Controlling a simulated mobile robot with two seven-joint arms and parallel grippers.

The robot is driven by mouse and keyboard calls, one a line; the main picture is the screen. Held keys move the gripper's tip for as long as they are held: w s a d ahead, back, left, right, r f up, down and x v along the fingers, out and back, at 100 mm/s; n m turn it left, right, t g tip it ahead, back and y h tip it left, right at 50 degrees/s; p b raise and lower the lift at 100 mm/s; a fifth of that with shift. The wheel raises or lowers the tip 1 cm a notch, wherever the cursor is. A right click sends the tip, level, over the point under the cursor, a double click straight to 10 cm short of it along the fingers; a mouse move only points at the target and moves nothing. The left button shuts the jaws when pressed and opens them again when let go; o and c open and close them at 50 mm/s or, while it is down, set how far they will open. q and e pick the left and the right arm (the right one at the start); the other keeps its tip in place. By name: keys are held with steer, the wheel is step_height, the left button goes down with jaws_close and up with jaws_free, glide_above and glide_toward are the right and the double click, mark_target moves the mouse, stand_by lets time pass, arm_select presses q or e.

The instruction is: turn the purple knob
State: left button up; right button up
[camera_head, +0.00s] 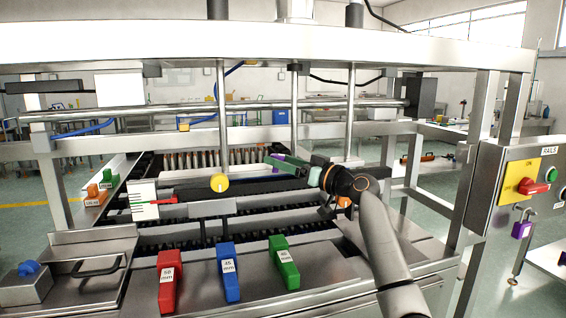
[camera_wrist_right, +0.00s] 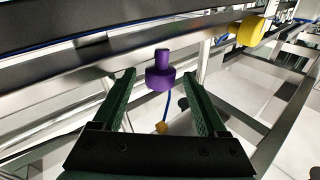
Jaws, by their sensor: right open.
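The purple knob (camera_wrist_right: 160,77) shows in the right wrist view, a round base with a narrower stem, just ahead of and between the two green fingers of my right gripper (camera_wrist_right: 161,72). The fingers are apart and I see gaps on both sides of the knob. In the head view my right gripper (camera_head: 273,161) reaches in from the right above the machine, and only a small bit of purple shows by its fingertips. Most of the knob is hidden there. My left gripper is not in view.
A yellow knob (camera_head: 219,183) stands left of my right gripper. Red (camera_head: 171,281), blue (camera_head: 228,272) and green (camera_head: 283,262) blocks lie on the front panel. Vertical rods and metal frame bars surround the arm. A control box (camera_head: 518,190) stands at the right.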

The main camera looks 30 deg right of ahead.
arm_select(q)
steer(key=b, duration=0.1)
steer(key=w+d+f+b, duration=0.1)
steer(key=b, duration=0.1)
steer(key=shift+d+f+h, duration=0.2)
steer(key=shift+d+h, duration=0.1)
arm_select(e)
steer(key=v, duration=1.2)
steer(key=shift+s, duration=0.25)
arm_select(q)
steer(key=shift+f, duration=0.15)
arm_select(e)
steer(key=shift+d, duration=0.1)
